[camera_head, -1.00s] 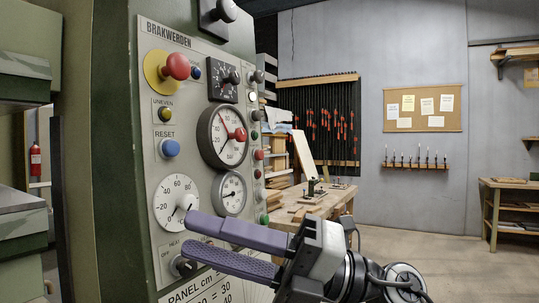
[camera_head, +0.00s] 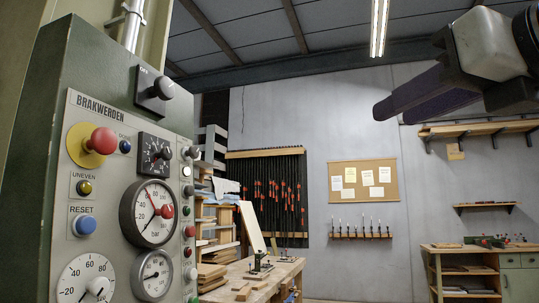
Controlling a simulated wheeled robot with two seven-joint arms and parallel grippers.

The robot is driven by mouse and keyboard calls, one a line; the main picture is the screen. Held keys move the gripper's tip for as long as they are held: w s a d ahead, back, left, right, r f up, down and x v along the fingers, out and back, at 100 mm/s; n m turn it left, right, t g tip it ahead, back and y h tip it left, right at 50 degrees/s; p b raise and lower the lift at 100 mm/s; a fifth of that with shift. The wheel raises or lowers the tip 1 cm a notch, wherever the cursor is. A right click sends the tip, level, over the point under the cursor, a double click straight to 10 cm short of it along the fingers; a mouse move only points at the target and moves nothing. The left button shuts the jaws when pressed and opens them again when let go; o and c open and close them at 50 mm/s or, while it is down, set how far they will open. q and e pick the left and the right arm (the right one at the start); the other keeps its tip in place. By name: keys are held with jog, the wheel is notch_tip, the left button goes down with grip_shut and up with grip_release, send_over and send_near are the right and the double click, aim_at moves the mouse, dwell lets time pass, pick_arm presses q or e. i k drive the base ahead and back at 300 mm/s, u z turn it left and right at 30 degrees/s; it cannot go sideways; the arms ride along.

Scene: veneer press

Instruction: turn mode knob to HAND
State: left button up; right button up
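The green control cabinet with its grey panel (camera_head: 109,145) stands at the left. A black knob (camera_head: 163,88) sits on a dark plate at its top, with a small label that looks like OFF. Another black knob (camera_head: 163,154) sits on a square scaled plate below it. No HAND label is readable, so I cannot tell which is the mode knob. My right gripper (camera_head: 390,112) is high at the upper right, well clear of the panel, its dark fingers pointing left. The fingers overlap in this view, hiding any gap. My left gripper is out of view.
A red button on a yellow disc (camera_head: 73,144), a blue RESET button (camera_head: 86,225) and several dials crowd the panel. A wooden workbench (camera_head: 281,267) stands behind the cabinet. The space between the panel and my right gripper looks free.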

aim_at(193, 152)
jog(key=z, duration=1.35)
jog(key=i, duration=1)
jog(key=u, duration=3)
